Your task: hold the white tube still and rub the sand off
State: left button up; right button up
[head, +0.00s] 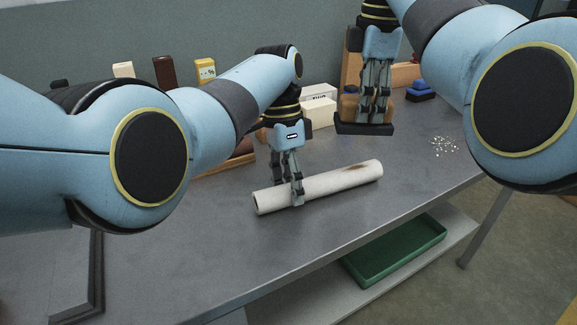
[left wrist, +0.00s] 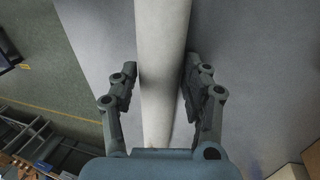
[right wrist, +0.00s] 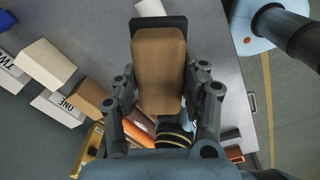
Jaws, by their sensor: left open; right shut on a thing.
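The white tube (head: 325,187) lies on the grey table, slanting up to the right, with a brown patch (head: 357,169) near its right end. My left gripper (head: 287,190) points down over the tube's left part. In the left wrist view its open fingers stand on either side of the tube (left wrist: 162,60), with a gap showing at least on the right. My right gripper (head: 373,115) is shut on a brown block with a black base (head: 365,129), held above and behind the tube's right end. The block (right wrist: 158,70) fills the space between the fingers in the right wrist view.
Pale specks (head: 445,147) lie on the table at the right. White lettered blocks (head: 318,110), a blue object (head: 420,88) and a yellow block (head: 205,71) stand at the back. A green tray (head: 395,252) sits below the front edge.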

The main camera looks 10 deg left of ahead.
pick_arm(q)
jog(key=shift+s+f, duration=0.1)
jog(key=shift+f, duration=0.1)
grip_shut()
dwell(1.1)
